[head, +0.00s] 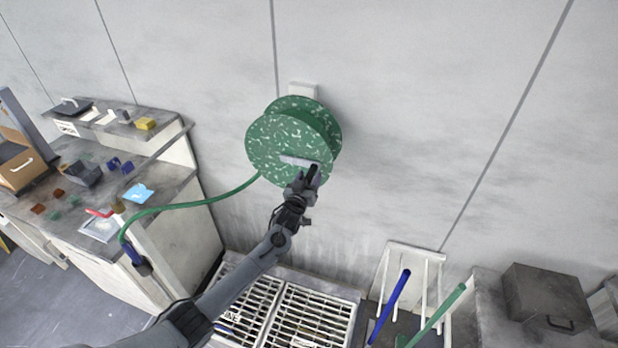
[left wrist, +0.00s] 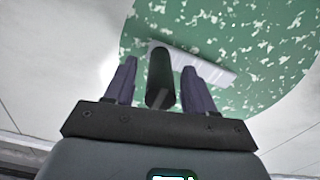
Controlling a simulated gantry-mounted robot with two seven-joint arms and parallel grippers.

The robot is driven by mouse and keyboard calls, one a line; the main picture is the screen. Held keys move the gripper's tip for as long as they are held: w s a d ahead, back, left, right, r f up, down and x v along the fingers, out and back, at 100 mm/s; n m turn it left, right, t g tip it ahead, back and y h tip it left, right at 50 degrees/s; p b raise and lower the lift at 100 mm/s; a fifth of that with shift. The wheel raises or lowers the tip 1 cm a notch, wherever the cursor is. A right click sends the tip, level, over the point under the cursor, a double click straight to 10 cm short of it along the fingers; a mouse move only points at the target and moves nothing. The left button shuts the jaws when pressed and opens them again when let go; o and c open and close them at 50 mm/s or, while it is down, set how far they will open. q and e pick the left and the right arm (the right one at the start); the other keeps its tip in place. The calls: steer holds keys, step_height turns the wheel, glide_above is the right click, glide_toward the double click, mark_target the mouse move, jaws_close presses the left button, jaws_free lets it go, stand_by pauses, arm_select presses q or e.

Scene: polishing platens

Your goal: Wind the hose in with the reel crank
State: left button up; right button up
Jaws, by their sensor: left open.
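The green speckled hose reel (head: 270,143) is mounted on the wall. Its pale grey crank arm (head: 295,161) lies across the front disc and also shows in the left wrist view (left wrist: 212,68). The dark crank handle (left wrist: 160,78) sticks out toward my left gripper (head: 309,180). In the left wrist view, my left gripper (left wrist: 158,85) is open, with one finger on each side of the handle and gaps visible. The green hose (head: 190,205) runs from the reel down left to a blue nozzle (head: 133,253) beside a bench. My right gripper is out of view.
A cluttered bench (head: 180,240) stands at the left, with a cardboard box (head: 22,168) and small blocks. White grates (head: 285,312) lie below the reel. A rack (head: 415,265) with blue and green rods and a dark box (head: 548,300) are at the lower right.

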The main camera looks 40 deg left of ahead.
arm_select(q)
steer(key=shift+w+a, duration=0.1)
steer(key=shift+w, duration=0.1)
jaws_close()
stand_by(0.3)
